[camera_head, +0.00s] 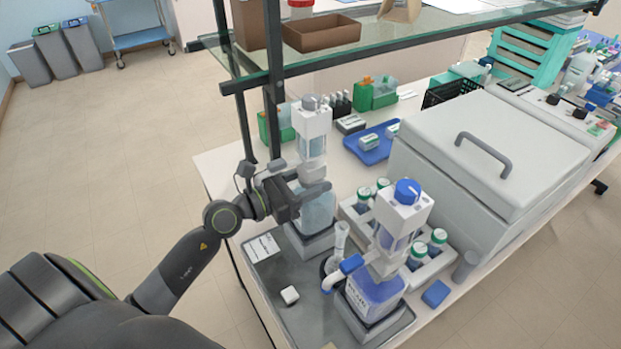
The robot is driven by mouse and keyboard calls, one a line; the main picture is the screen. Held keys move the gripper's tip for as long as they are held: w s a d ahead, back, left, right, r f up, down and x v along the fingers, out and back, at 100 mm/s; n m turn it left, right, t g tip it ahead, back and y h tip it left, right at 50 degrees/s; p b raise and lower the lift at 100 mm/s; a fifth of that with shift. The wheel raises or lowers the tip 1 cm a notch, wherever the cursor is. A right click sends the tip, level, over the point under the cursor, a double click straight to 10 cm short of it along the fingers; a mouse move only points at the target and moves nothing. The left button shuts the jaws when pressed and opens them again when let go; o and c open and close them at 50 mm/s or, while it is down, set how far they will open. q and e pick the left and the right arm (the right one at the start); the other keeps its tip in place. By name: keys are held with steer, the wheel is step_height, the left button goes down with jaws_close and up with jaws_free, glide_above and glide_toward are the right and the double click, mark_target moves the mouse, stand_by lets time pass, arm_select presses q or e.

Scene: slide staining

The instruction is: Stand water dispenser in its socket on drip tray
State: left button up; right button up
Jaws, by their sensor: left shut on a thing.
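The water dispenser (318,212) has a clear bottle with pale liquid, a white pump head and a grey cap. My left gripper (312,190), reaching in from the left, is shut around its neck, with the dispenser upright. Its base is at the dark square socket (300,248) at the back of the grey drip tray (282,272). I cannot tell whether it rests fully in the socket. A second dispenser with a blue cap (378,288) stands in the tray's front socket. My right gripper is not in view.
A glass shelf (400,36) on dark posts overhangs the back of the bench. A small clear cylinder (341,238) and a white block (289,295) are on the tray. A rack of green-capped bottles (432,262) and a large grey lidded machine (490,150) crowd the right.

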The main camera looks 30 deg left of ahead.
arm_select(q)
steer(key=shift+f, duration=0.2)
stand_by(0.5)
steer(key=o, duration=1.3)
steer(key=shift+c, duration=0.2)
steer(key=shift+f, duration=0.2)
steer(key=b+v, duration=0.7)
steer(key=v, duration=1)
steer(key=shift+s+r, duration=0.15)
steer(key=shift+s, duration=0.05)
steer(key=shift+a, duration=0.1)
